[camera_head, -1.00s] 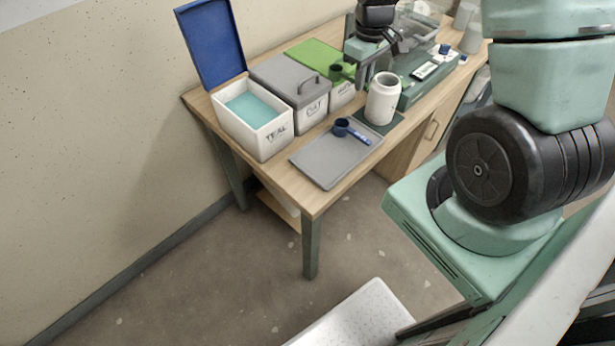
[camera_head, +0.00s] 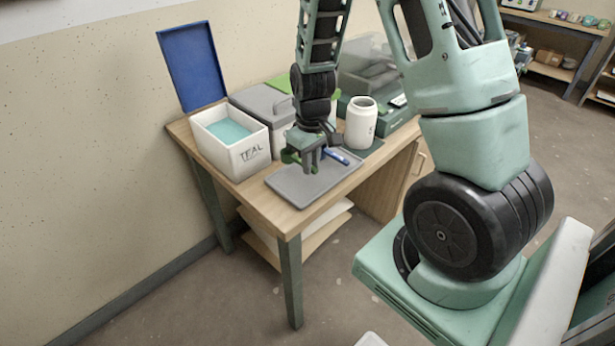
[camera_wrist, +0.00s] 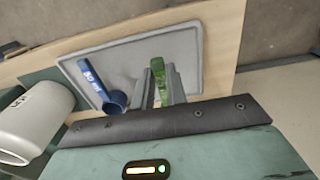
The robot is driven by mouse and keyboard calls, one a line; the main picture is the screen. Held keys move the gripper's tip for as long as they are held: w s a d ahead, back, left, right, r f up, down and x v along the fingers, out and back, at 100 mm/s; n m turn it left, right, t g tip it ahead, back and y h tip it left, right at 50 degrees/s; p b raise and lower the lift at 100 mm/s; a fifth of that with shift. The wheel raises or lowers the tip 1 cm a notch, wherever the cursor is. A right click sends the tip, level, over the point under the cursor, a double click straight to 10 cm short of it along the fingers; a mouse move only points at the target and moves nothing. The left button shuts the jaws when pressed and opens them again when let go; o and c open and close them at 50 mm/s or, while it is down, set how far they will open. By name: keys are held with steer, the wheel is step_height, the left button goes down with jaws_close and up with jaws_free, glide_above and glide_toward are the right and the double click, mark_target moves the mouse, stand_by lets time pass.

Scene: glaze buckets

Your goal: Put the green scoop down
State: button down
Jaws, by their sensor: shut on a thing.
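The green scoop (camera_wrist: 158,82) is between the fingers of my gripper (camera_wrist: 160,88), its green handle showing in the wrist view. In the head view the green scoop (camera_head: 291,156) shows beside my gripper (camera_head: 313,162), over the grey tray (camera_head: 285,186). My gripper is shut on it. A blue scoop (camera_wrist: 94,83) lies on the same tray (camera_wrist: 135,50) beside the green one; its handle also shows in the head view (camera_head: 337,156). I cannot tell whether the green scoop touches the tray.
A white bucket marked TEAL (camera_head: 240,158), its blue lid (camera_head: 191,66) raised, stands left of the tray. A grey-lidded bucket (camera_head: 262,103) is behind. A white jar (camera_head: 361,123) stands right of the tray. The tray's front part is clear.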

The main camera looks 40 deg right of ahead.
steer(key=shift+f, duration=2.25)
steer(key=shift+f, duration=0.2)
steer(key=c, duration=1.4)
jaws_free()
steer(key=shift+r, duration=0.2)
